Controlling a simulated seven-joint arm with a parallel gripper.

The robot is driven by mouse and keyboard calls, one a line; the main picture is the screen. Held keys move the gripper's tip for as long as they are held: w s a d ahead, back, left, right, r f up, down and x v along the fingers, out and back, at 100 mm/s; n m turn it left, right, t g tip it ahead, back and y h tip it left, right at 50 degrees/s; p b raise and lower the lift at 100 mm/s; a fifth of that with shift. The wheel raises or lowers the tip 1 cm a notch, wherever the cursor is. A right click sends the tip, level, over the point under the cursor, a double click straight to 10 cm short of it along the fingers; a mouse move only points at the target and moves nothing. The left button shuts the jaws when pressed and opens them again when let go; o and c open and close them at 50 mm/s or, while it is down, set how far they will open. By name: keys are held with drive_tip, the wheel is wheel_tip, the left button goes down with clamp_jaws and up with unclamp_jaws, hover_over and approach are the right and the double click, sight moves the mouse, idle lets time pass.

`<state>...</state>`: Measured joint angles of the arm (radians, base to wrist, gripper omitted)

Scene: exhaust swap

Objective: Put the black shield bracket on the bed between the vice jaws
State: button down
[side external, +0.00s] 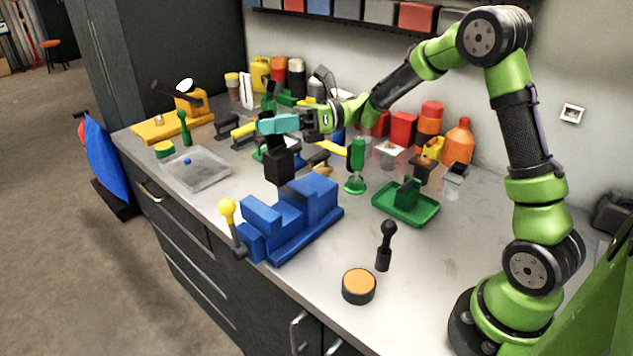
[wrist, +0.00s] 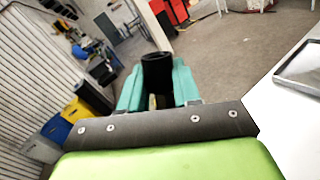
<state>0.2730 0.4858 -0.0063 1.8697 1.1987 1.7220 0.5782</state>
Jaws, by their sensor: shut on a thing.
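My gripper (side external: 280,123) has teal fingers and points left, above the back of the blue vice. It is shut on the black shield bracket (side external: 279,163), a dark blocky piece that hangs below the fingers in the side view. In the wrist view the bracket (wrist: 157,72) shows as a black, rounded end between the teal fingers. The blue vice (side external: 318,199) stands on the bench with a yellow-knobbed handle at its front left. The bracket appears above the vice; I cannot tell its exact height. The bed between the jaws is mostly hidden by the blue jaw blocks.
A green tray (side external: 425,212) with a green part stands right of the vice. A green stand (side external: 356,172) is behind it. A black-handled tool (side external: 385,246) and an orange-topped round tin (side external: 359,286) are in front. A clear tray (side external: 215,176) lies left. Bottles line the wall.

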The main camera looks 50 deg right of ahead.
sight(276, 163)
wheel_tip(276, 163, down, 8)
drive_tip(key=shift+f, duration=0.15)
idle(0.3)
drive_tip(key=shift+f, duration=0.1)
drive_tip(key=c, duration=0.8)
unclamp_jaws()
drive_tip(key=shift+f, duration=0.1)
